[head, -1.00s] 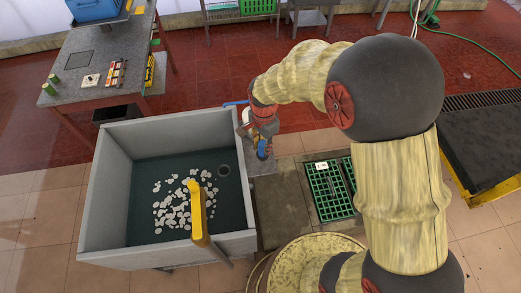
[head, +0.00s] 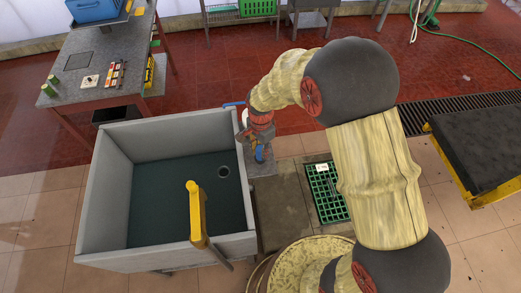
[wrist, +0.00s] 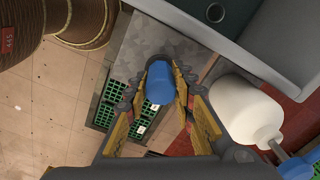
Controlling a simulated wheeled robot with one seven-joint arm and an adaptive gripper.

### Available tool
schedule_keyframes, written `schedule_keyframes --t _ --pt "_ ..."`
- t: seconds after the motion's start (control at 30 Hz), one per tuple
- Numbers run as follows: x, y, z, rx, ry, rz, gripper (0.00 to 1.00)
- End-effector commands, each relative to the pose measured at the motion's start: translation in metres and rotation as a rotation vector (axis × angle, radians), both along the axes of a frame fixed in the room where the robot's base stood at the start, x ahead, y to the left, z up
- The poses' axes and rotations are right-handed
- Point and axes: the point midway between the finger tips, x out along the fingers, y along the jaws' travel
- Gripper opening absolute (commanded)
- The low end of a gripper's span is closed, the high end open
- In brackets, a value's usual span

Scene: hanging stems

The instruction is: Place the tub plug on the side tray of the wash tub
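The blue tub plug (wrist: 160,88) is between the fingertips of my gripper (wrist: 162,78) in the wrist view, and the fingers close in on its sides. In the head view the plug (head: 260,153) shows as a small blue piece below my gripper (head: 258,142), just right of the tub. The grey wash tub (head: 100,195) has a dark floor with a round drain hole (head: 223,172). The grey side tray (head: 265,169) sits against the tub's right wall, and in the wrist view it (wrist: 150,42) lies beyond the fingers. I cannot tell whether the plug touches it.
A white bottle (wrist: 245,108) stands close to the right of my gripper in the wrist view. A yellow tap-like post (head: 196,215) rises at the tub's front wall. Green grates (head: 327,192) lie on the floor right of the tray. A worktable (head: 95,60) stands at back left.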

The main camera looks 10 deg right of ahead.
Motion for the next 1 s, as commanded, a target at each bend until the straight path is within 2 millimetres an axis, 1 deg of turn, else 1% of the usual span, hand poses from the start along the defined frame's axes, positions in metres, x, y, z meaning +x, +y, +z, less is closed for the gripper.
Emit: schedule_keyframes --t 0.07,0.3,0.57,0.67,0.77,0.87,1.0 --pt "0.000 0.000 0.000 0.000 0.000 0.000 0.29" --pt "0.000 0.000 0.000 0.000 0.000 0.000 0.43" --pt "0.000 0.000 0.000 0.000 0.000 0.000 0.43" --pt "0.000 0.000 0.004 0.000 0.000 0.000 0.43" --pt "0.000 0.000 0.014 0.001 -0.001 0.000 0.43" --pt "0.001 0.000 0.032 0.001 -0.004 0.000 0.43" --pt "0.001 0.000 0.062 0.001 -0.005 0.000 0.43"
